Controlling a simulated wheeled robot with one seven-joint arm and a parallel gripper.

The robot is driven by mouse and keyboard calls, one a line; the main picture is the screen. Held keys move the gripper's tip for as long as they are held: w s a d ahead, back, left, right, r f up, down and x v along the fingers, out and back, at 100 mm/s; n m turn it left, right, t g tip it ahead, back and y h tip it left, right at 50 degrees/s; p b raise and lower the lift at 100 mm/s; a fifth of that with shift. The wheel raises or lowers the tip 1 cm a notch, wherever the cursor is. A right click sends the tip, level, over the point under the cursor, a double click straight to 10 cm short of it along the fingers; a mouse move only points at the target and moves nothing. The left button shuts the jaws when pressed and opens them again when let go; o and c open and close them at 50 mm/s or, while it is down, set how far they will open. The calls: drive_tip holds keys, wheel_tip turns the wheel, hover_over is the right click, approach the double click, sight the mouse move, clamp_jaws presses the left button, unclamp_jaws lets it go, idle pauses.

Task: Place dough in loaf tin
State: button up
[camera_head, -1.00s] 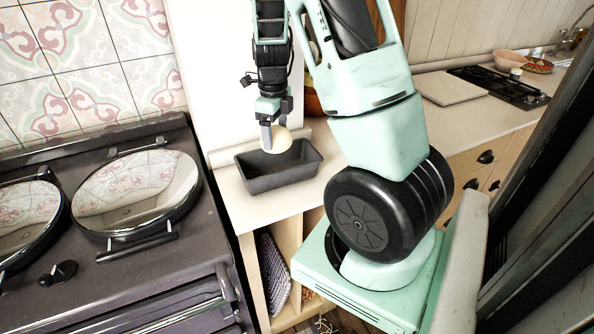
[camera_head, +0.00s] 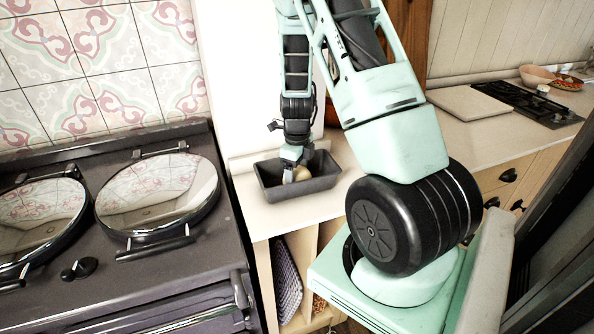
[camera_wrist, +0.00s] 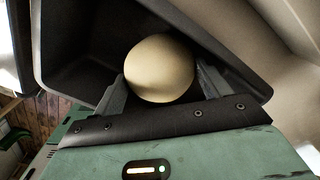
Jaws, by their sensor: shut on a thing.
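The dough is a pale, smooth ball (camera_wrist: 160,68); in the head view a small part of it (camera_head: 302,173) shows inside the tin. The loaf tin (camera_head: 313,185) is dark grey and rectangular, and stands on the pale worktop; its wall also shows in the wrist view (camera_wrist: 238,80). My gripper (camera_head: 293,175) reaches down into the tin from above. In the wrist view its two fingers (camera_wrist: 160,90) are on either side of the dough, shut on it. Whether the dough touches the tin's floor cannot be told.
A dark range cooker with two round shiny lids (camera_head: 157,195) stands to the left of the worktop (camera_head: 270,222). A tiled wall rises behind the cooker. A cutting board (camera_head: 468,103), a black hob (camera_head: 530,105) and a bowl (camera_head: 537,75) are at the back right.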

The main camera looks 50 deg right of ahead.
drive_tip(key=shift+f, duration=0.15)
drive_tip(key=o, duration=1)
